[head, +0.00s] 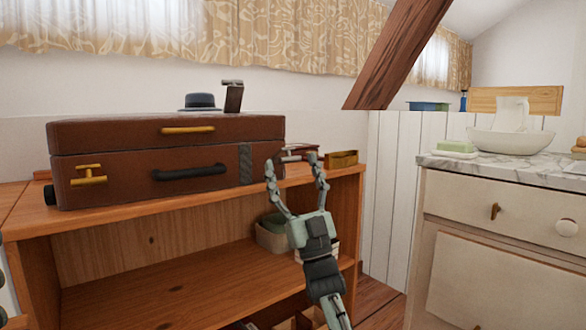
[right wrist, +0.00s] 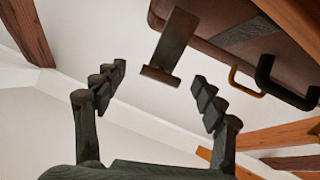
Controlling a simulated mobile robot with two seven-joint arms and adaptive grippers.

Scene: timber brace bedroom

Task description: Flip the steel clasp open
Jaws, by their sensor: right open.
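A brown suitcase (head: 125,150) lies closed on the wooden shelf unit. At its right end a flat steel clasp plate (head: 233,97) stands up above the lid, with a short bent lip at its top. A grey steel strip (head: 245,165) runs down the suitcase front below it. My right gripper (head: 296,162) is open and empty, just right of the suitcase's front right corner. In the right wrist view the clasp plate (right wrist: 172,45) shows beyond the open fingers (right wrist: 160,85), apart from them.
The suitcase front also has a brass handle (head: 188,130), a black handle (head: 190,172) and a brass clasp (head: 88,175). A blue hat (head: 199,102) shows behind the lid. A brass-coloured box (head: 341,159) is right of my gripper. A washstand (head: 500,215) stands at the right.

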